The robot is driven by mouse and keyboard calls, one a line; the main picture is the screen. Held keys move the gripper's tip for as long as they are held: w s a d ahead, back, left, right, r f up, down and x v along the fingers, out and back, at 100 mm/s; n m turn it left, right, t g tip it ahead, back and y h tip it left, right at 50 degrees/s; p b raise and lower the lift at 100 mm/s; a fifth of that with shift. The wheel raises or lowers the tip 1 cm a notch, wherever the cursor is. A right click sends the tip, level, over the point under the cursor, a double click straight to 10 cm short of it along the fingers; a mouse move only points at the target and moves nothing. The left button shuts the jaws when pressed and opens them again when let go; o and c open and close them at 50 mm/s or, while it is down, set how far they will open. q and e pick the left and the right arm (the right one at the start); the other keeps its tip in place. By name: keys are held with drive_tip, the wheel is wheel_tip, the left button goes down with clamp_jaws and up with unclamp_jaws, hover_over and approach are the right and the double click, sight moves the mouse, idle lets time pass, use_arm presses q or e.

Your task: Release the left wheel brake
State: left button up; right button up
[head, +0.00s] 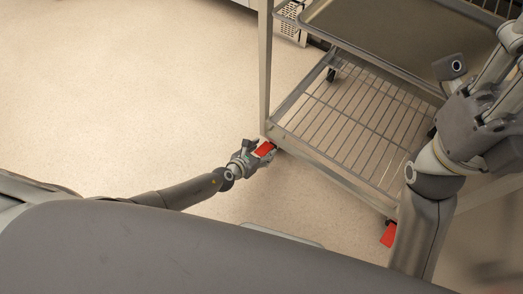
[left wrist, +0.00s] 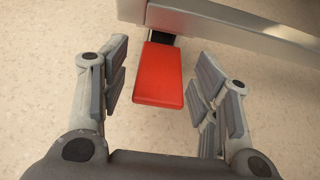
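The left wheel brake is a red pedal (head: 264,149) at the left front corner of the metal rack trolley (head: 340,178). My left gripper (head: 260,155) is at this pedal, low near the floor. In the left wrist view the red pedal (left wrist: 158,76) lies between the two spread fingers of my left gripper (left wrist: 162,95), with a gap on each side. The fingers are open and do not appear to touch it. A second red pedal (head: 388,235) shows at the trolley's right front corner. My right gripper (head: 490,105) is at the upper right, its fingers unclear.
The trolley has a wire shelf (head: 345,120) low down and a metal tray (head: 385,35) above it. A trolley post (head: 265,70) rises just beyond my left gripper. The pale floor (head: 120,90) to the left is clear. A light crate (head: 290,20) stands behind.

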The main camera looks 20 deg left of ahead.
idle(0.3)
use_arm(q)
drive_tip(key=shift+v, duration=0.8)
drive_tip(key=v, duration=1)
drive_tip(key=shift+s, duration=0.2)
drive_tip(key=shift+s+a, duration=0.1)
